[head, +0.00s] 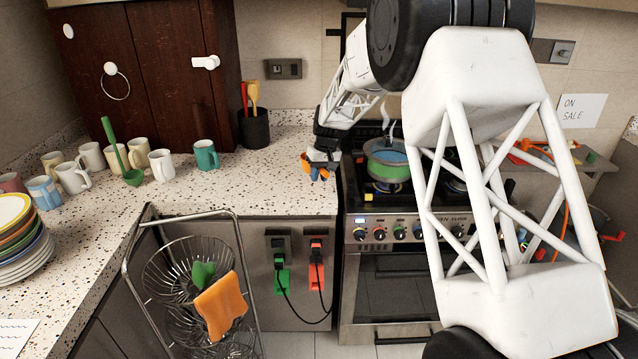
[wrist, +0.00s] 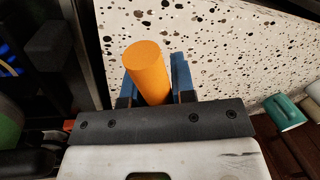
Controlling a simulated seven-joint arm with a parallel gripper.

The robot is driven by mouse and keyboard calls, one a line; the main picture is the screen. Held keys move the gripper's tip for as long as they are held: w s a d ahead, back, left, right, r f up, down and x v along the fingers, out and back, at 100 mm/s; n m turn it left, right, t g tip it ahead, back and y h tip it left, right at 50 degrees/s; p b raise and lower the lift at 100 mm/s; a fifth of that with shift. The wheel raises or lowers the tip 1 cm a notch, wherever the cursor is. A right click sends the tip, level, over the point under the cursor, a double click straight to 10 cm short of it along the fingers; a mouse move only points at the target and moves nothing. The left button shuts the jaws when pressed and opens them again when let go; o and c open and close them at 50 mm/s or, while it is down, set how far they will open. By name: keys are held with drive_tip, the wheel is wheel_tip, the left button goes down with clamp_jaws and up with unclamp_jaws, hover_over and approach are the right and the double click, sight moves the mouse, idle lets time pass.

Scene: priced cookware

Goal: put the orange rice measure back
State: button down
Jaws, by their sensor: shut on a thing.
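The orange rice measure (wrist: 147,68) is a plain orange cylinder between the two blue fingers of my gripper (wrist: 158,80) in the wrist view. In the head view my gripper (head: 318,168) is shut on the orange measure (head: 306,164), above the counter's right end, just left of the stove. Part of the measure is hidden by the fingers. In the wrist view, speckled counter shows beyond it.
A pot (head: 388,165) stands on the stove (head: 420,222) to the right. Several mugs, including a teal mug (head: 206,155), and a utensil holder (head: 254,129) stand on the counter (head: 250,185). A wire rack (head: 189,272) stands in front. Counter between teal mug and gripper is clear.

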sight(317, 191)
drive_tip(key=shift+w, duration=0.1)
drive_tip(key=shift+w, duration=0.25)
drive_tip(key=shift+w+a+f, duration=0.1)
drive_tip(key=shift+f, duration=1.7)
drive_tip(key=shift+f, duration=0.15)
drive_tip(key=c, duration=1)
unclamp_jaws()
drive_tip(key=shift+o, duration=0.2)
